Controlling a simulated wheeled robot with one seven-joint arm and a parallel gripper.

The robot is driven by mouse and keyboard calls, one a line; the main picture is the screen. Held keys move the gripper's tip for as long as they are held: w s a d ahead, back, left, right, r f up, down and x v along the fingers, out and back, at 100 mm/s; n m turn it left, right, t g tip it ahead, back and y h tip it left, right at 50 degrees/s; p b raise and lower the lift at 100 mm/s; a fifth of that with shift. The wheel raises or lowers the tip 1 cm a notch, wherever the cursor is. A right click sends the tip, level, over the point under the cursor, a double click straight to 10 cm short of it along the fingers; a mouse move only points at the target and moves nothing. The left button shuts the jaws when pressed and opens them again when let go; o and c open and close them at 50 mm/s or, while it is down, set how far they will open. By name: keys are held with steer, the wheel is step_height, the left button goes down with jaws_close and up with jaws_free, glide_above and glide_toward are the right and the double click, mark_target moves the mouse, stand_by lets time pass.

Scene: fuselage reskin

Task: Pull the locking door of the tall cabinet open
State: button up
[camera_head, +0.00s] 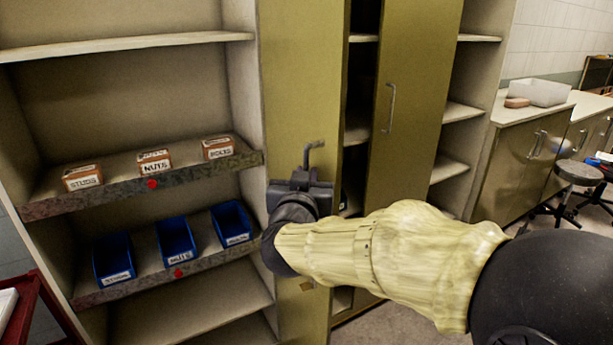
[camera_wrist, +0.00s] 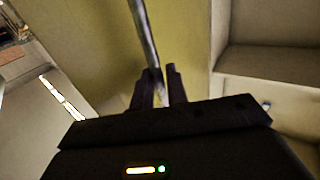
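The tall cabinet has an olive door panel (camera_head: 300,75) on the left and a second olive door (camera_head: 425,60) to its right. A bent metal handle (camera_head: 314,146) sticks out from the left panel, and it shows as a grey bar in the wrist view (camera_wrist: 143,30). My gripper (camera_head: 300,178) is at the lower part of this handle. In the wrist view my gripper's fingers (camera_wrist: 160,88) stand close on both sides of the bar, apparently shut on it. The right door has its own vertical handle (camera_head: 390,107), untouched. A dark gap with shelves shows between the two panels.
Open shelves on the left hold labelled boxes (camera_head: 155,161) and blue bins (camera_head: 177,241). Pale shelves (camera_head: 462,113) show right of the second door. A low cabinet (camera_head: 510,170) and a stool (camera_head: 578,173) stand at the right. My arm crosses the front.

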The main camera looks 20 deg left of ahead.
steer(key=b+v, duration=0.2)
steer(key=v, duration=1.5)
steer(key=shift+d, duration=0.15)
steer(key=w+d+f+g+h+p, duration=0.1)
steer(key=w+d+f+g+p, duration=0.4)
steer(key=w+d+f, duration=0.8)
steer(key=s+d+f+m+g+h+p, duration=0.1)
steer(key=s+d+f+g, duration=0.3)
steer(key=d, duration=0.7)
steer(key=s+d+f+m+g+h+p, duration=0.1)
steer(key=s+d+f+m+g+h, duration=0.1)
steer(key=s+d, duration=0.5)
steer(key=d+f+g+h, duration=0.1)
steer(key=d+f+g, duration=0.1)
steer(key=d+g, duration=0.1)
steer(key=shift+s+d+f+m+g+h, duration=0.15)
steer(key=shift+d+f+m+g+h, duration=0.15)
steer(key=shift+d, duration=0.45)
